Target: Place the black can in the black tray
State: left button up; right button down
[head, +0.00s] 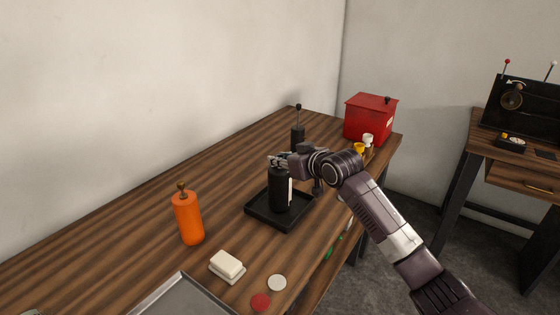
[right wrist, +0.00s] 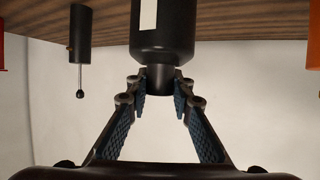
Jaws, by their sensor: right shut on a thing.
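The black can (head: 280,190), with a white label strip, stands upright over the floor of the black tray (head: 262,220). I cannot tell whether its base touches the tray. My right gripper (head: 279,161) is at the can's top, reaching in from the right. In the right wrist view, which appears upside down, the fingers of my right gripper (right wrist: 160,100) close around the narrow neck of the black can (right wrist: 165,35). My left gripper is not in view.
An orange bottle (head: 188,218), a white soap-like block (head: 227,264) and a metal tray (head: 185,298) lie left and in front. A black canister with a rod (head: 298,135) and a red box (head: 370,119) stand behind. Round discs (head: 277,283) lie near the front edge.

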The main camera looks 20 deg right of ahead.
jog(key=shift+f, duration=0.3)
jog(key=c, duration=2)
grip_release()
jog(key=shift+f, duration=0.2)
jog(key=shift+c, duration=0.2)
jog(key=o, duration=0.3)
jog(key=b+v, duration=0.1)
jog(key=v, duration=1.1)
jog(key=shift+b, duration=0.4)
